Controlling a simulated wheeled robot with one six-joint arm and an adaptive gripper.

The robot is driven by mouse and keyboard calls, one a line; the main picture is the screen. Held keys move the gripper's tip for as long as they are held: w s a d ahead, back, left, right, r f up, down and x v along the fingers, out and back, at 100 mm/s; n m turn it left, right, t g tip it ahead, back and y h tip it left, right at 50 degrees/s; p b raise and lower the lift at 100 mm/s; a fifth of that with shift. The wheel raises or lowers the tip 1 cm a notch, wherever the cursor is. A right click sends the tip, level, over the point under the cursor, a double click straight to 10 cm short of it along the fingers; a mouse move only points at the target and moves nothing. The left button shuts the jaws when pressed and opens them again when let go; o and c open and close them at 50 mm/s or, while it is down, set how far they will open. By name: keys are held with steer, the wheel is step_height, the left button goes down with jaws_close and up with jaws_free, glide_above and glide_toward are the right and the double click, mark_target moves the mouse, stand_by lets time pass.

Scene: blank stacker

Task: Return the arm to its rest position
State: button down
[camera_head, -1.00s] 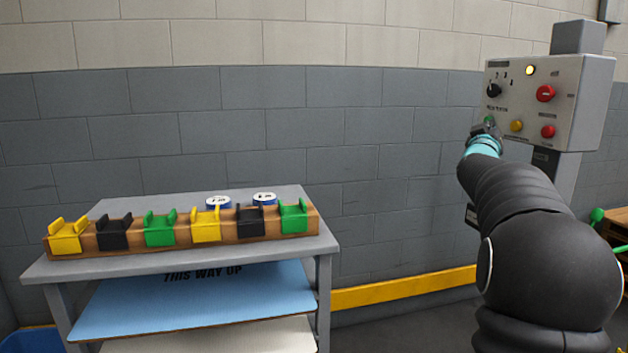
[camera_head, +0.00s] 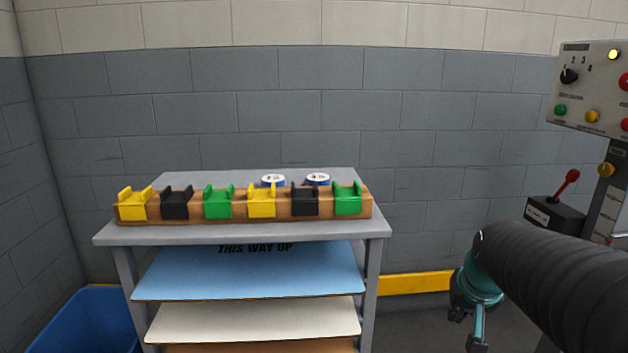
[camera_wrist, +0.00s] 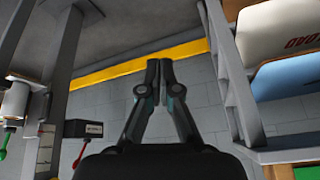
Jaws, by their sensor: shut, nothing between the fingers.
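My arm reaches in from the right edge of the head view, and my gripper (camera_head: 468,330) hangs at its end, pointing down, right of the grey table. In the wrist view my gripper (camera_wrist: 158,66) is shut, its two dark fingers together with nothing between them. It is clear of everything around it. Part of the gripper is cut off at the bottom of the head view.
A grey table (camera_head: 200,236) holds a wooden rack (camera_head: 240,215) of yellow, black and green holders. Sheets lie on its shelves. A control panel (camera_head: 590,90) and a red lever (camera_head: 566,184) stand right. A blue bin (camera_head: 85,320) is at lower left.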

steer(key=s+a+n, duration=0.1)
steer(key=s+a, duration=0.4)
steer(key=s, duration=0.3)
steer(key=s+a+n, duration=0.2)
steer(key=s+a, duration=0.3)
steer(key=s, duration=0.3)
steer(key=shift+a+f+y, duration=0.25)
steer(key=shift+y, duration=0.15)
steer(key=shift+d, duration=0.1)
